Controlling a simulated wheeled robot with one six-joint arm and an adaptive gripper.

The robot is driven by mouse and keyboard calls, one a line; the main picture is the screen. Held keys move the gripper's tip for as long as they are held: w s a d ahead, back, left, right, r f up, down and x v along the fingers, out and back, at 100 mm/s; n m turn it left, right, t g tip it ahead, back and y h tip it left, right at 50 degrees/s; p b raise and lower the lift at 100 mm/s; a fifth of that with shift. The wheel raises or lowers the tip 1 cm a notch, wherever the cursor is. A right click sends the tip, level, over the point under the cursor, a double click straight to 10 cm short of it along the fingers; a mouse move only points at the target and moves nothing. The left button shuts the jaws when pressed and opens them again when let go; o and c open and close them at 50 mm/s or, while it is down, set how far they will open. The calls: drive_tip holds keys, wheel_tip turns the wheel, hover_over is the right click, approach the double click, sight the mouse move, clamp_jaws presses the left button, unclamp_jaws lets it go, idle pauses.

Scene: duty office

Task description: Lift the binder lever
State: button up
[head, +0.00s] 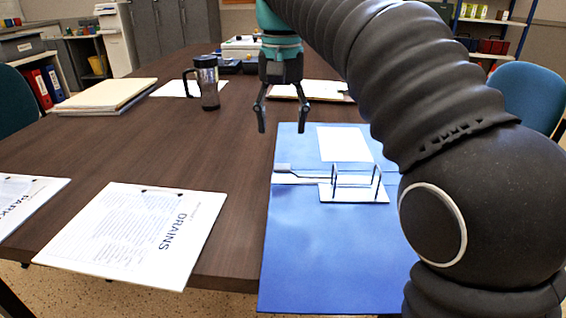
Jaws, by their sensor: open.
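An open blue binder (310,255) lies flat on the near right of the table, partly hidden behind my arm. Its metal ring mechanism (355,194) has upright rings on a pale plate. The binder lever (298,179) extends left from the mechanism and appears to lie low over the binder's left side. My gripper (280,130) points down with its fingers apart and nothing between them. It appears above the table near the binder's far left corner, apart from the lever.
A dark mug (208,84), a folder stack (105,96) and a clipboard (318,91) are farther back. Blue chairs (530,95) stand at the sides. Bare tabletop (150,140) lies between them.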

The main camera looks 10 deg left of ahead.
sight(282, 166)
wheel_tip(282, 166, down, 8)
drive_tip(key=shift+f+b, duration=0.1)
drive_tip(key=shift+b, duration=0.8)
clamp_jaws()
